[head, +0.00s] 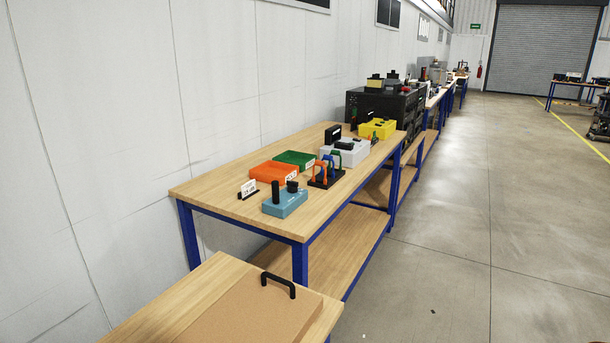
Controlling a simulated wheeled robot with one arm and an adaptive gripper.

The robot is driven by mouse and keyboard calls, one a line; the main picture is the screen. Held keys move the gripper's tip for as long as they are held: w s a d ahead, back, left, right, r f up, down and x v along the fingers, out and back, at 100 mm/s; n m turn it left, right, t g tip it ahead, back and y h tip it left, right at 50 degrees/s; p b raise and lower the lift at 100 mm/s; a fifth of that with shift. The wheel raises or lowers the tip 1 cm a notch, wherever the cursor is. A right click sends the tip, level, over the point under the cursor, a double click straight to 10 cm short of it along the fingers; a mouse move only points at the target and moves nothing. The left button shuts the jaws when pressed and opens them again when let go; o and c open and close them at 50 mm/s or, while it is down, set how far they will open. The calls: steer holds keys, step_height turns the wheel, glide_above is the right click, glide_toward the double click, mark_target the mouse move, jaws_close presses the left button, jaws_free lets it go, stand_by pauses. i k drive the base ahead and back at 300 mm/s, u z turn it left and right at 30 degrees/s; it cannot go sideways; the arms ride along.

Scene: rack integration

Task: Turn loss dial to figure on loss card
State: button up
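A small white card (248,187) with dark print stands in a black holder near the left end of the workbench; its figure is too small to read. To its right sits a blue box (285,203) with a tall black post (276,191) and a short round black knob (292,186) on top. The knob looks like the dial, but its setting cannot be read. My gripper is not in this view.
An orange tray (274,172), a green tray (296,159), a black rack of coloured-handled tools (326,174), a white box (346,152) and a yellow box (377,128) stand beyond. A nearer table (160,302) has a black handle (278,285). The floor (450,240) at right is clear.

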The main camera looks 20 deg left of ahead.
mark_target(292, 186)
steer(key=i, duration=3.35)
steer(key=u, duration=3.3)
steer(key=i, duration=0.5)
steer(key=u, duration=0.05)
